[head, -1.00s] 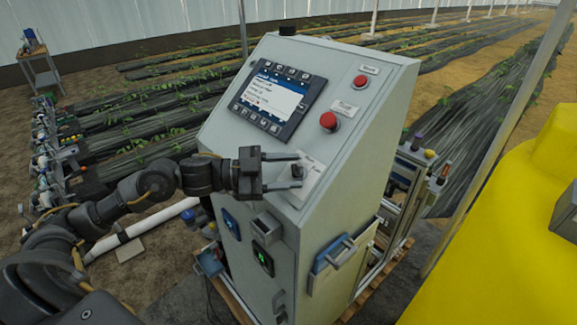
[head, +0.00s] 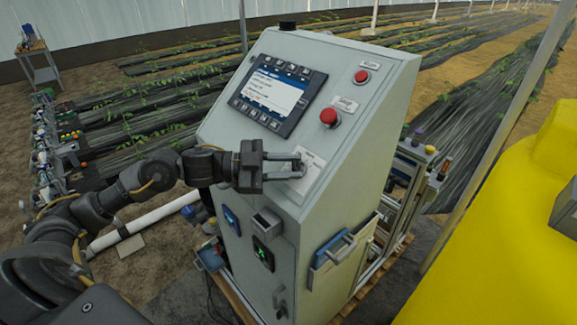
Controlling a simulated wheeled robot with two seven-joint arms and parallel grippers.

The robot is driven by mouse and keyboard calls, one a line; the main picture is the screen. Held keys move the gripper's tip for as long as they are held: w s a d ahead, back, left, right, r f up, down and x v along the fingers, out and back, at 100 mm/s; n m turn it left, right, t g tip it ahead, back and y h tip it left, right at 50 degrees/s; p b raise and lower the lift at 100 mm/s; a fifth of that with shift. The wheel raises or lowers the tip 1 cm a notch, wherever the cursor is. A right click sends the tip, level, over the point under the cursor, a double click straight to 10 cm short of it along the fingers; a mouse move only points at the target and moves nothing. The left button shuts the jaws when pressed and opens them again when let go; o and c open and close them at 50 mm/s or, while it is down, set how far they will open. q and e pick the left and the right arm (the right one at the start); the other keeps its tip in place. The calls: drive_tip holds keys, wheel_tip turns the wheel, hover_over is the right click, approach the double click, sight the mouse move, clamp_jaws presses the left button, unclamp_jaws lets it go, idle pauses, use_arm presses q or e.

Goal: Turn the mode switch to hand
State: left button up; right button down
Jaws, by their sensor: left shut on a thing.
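The grey control cabinet (head: 350,145) stands in the middle of the head view, with a sloped front panel. The mode switch (head: 300,169) is a small dark knob at the lower right of that panel, on a white label plate (head: 314,172). My left gripper (head: 298,167) reaches in from the left, and its fingertips are shut on the switch knob. The fingers cover most of the knob, so I cannot tell which way it points. The writing on the plate is too small to read. My right gripper is not in view.
A screen (head: 277,95) sits on the panel above my gripper. Red buttons (head: 330,117) (head: 361,76) are to the right. A clipboard (head: 335,247) hangs on the cabinet's side. A yellow tank (head: 500,240) fills the lower right.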

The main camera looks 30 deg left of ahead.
use_arm(q)
drive_tip(key=shift+o, duration=0.2)
drive_tip(key=m+g, duration=0.4)
drive_tip(key=m, duration=0.1)
drive_tip(key=shift+w+r+g, duration=0.25)
drive_tip(key=shift+r+g, duration=0.1)
drive_tip(key=shift+g, duration=0.05)
drive_tip(key=shift+w+m+g+y, duration=0.1)
drive_tip(key=shift+m+g+y, duration=0.6)
drive_tip(key=shift+m+g, duration=0.9)
drive_tip(key=shift+c, duration=0.2)
drive_tip(key=shift+m, duration=0.3)
drive_tip(key=o, duration=1)
drive_tip(key=shift+a, duration=0.1)
